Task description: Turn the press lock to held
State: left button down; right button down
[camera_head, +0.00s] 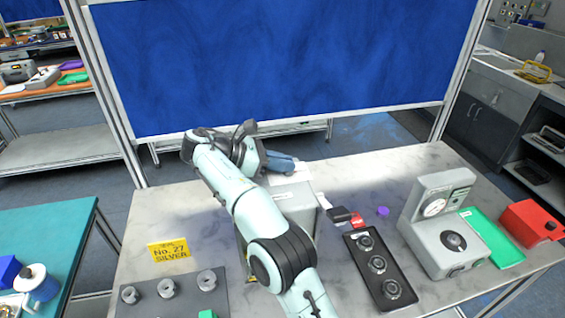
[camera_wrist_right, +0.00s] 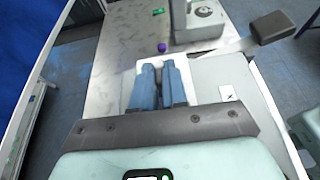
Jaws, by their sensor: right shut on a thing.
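The grey press body (camera_head: 290,200) stands on the marble-topped table, partly hidden behind my right arm. Its lever with a dark handle (camera_head: 340,214) sticks out to the right, and the handle also shows in the wrist view (camera_wrist_right: 270,27). My right gripper (camera_head: 294,165) is at the far top side of the press. In the wrist view its blue fingers (camera_wrist_right: 161,76) are close together over a white part (camera_wrist_right: 195,68) beside the grey top. They are shut on a small piece, apparently the press lock, mostly hidden between them. Its setting cannot be read. My left gripper is not in view.
A grey gauge stand (camera_head: 441,225) is at the right, with a black tray of round parts (camera_head: 378,272) before it. A purple piece (camera_head: 383,212) lies behind the tray. A yellow sign (camera_head: 170,251) and a grey ring holder (camera_head: 170,300) are at the left.

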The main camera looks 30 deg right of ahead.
dwell(0.4)
jog(key=c, duration=1.2)
grip_release()
jog(key=shift+o, duration=0.2)
jog(key=shift+r, duration=0.1)
